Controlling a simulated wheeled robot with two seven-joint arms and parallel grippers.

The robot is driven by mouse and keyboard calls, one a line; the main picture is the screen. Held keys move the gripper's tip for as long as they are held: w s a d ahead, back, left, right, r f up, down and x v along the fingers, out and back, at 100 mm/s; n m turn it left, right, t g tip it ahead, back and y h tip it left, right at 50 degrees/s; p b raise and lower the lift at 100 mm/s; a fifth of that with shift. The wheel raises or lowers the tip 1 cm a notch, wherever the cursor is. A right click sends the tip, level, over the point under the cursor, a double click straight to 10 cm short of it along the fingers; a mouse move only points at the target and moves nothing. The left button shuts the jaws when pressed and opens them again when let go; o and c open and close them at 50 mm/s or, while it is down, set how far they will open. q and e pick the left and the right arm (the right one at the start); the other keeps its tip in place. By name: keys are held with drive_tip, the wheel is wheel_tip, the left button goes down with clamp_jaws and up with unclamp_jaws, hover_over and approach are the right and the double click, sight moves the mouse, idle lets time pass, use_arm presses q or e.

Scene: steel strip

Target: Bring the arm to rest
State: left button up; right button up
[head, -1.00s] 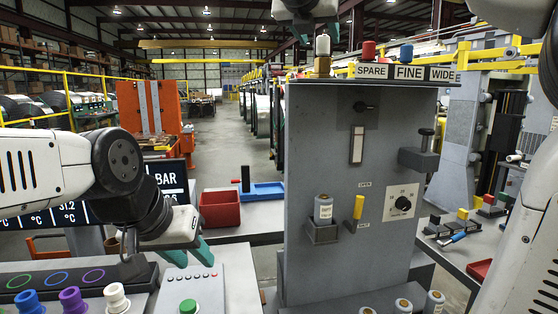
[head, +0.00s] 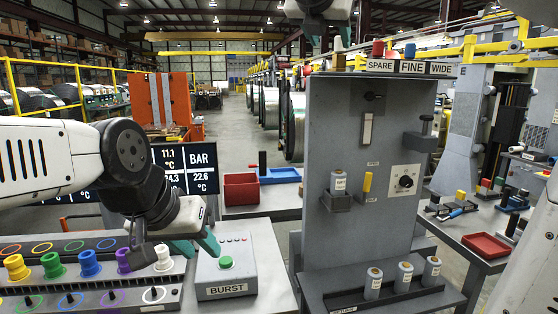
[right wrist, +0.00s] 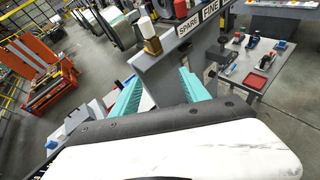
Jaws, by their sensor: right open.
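My left gripper (head: 197,245) hangs over the front bench in the head view, beside the grey BURST box (head: 235,266) with its green button. Its two teal fingers stand apart with nothing visible between them. My right gripper shows in the right wrist view (right wrist: 160,77), with its teal fingers spread and empty. It is above the top of the grey panel, near the white-topped brass piece (right wrist: 150,38).
The upright grey panel (head: 335,115) carries SPARE, FINE and WIDE labels, a dial (head: 405,181) and a yellow-handled lever (head: 367,182). Several coloured knobs line a rack (head: 105,285) at lower left. A red bin (head: 241,188) stands behind. A side table at right holds a red tray (head: 487,246).

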drive_tip(key=s+d+f+m+g+y, duration=0.1)
drive_tip(key=s+f+m+g+y, duration=0.1)
drive_tip(key=s+f+m, duration=0.4)
drive_tip(key=s+d+f+m+g+y, duration=0.1)
drive_tip(key=s+f+m+g+y, duration=0.1)
drive_tip(key=s+f+m, duration=0.5)
drive_tip(key=s+d+f+m+g+y, duration=0.1)
drive_tip(key=s+f+m, duration=0.5)
drive_tip(key=f+m, duration=1)
wheel_tip(320, 180, down, 8)
drive_tip(key=shift+s+d+r+m+g+y, duration=0.1)
drive_tip(key=shift+s+d+m+g+y, duration=0.25)
drive_tip(key=shift+g+y, duration=0.7)
